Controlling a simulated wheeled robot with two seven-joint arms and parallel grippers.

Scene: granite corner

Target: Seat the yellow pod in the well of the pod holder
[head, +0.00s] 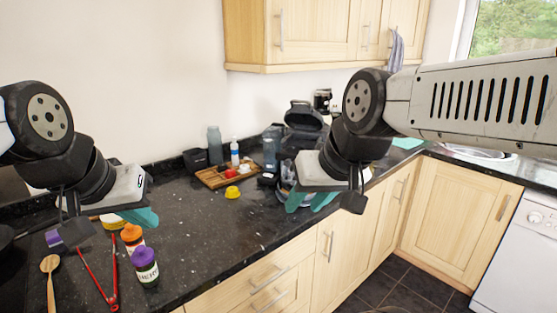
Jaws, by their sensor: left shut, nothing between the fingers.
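The yellow pod (233,193) sits on the dark granite counter, just in front of a wooden tray (211,178). The tray holds a small red item (230,173); it may be the pod holder, but its well cannot be made out. My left gripper (140,218) is shut and empty, with teal fingers, above the counter to the left of the pod. My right gripper (309,200) is to the right of the pod near the counter's front edge. Its two teal fingers are apart, with nothing visible between them.
An orange-topped jar (132,238), a purple-lidded jar (145,267), red tongs (108,284) and a wooden spoon (50,284) lie at front left. The counter between the grippers is mostly clear.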

